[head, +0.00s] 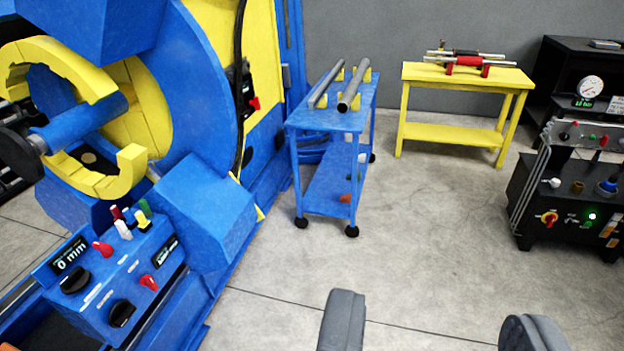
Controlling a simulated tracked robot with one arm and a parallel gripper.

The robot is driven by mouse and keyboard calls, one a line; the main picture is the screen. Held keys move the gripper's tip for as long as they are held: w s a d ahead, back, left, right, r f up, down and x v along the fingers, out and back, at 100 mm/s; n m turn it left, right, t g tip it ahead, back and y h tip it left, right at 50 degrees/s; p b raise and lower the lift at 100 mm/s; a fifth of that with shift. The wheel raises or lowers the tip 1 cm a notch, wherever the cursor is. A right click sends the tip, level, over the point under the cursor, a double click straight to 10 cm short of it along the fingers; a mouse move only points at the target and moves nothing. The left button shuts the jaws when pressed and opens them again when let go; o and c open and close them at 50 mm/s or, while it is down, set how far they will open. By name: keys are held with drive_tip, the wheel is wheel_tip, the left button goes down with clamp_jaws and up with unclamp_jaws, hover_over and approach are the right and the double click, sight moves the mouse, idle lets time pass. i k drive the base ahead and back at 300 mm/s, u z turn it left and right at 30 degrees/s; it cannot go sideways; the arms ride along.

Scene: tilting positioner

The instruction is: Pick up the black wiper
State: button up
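I cannot pick out the black wiper with certainty. Small dark parts show among the rods and red holders (467,62) on the yellow table (417,73), too small to tell what they are. My gripper (437,330) is at the bottom edge of the head view. Its two grey fingers are wide apart, with only bare floor between them, so it is open and empty. It is well short of the yellow table and touches nothing visible.
The blue and yellow positioner (205,200) with its control panel (110,275) fills the left. A blue wheeled cart (325,185) carrying grey tubes (353,88) stands at centre. A black control unit (572,195) stands right. The floor between is clear.

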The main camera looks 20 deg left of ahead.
sight(30, 108)
drive_tip(key=u, duration=0.1)
drive_tip(key=i, duration=1.3)
drive_tip(key=u, duration=0.7)
drive_tip(key=i, duration=1.35)
drive_tip(key=u, duration=1.2)
drive_tip(key=i, duration=1.2)
drive_tip(key=u, duration=0.5)
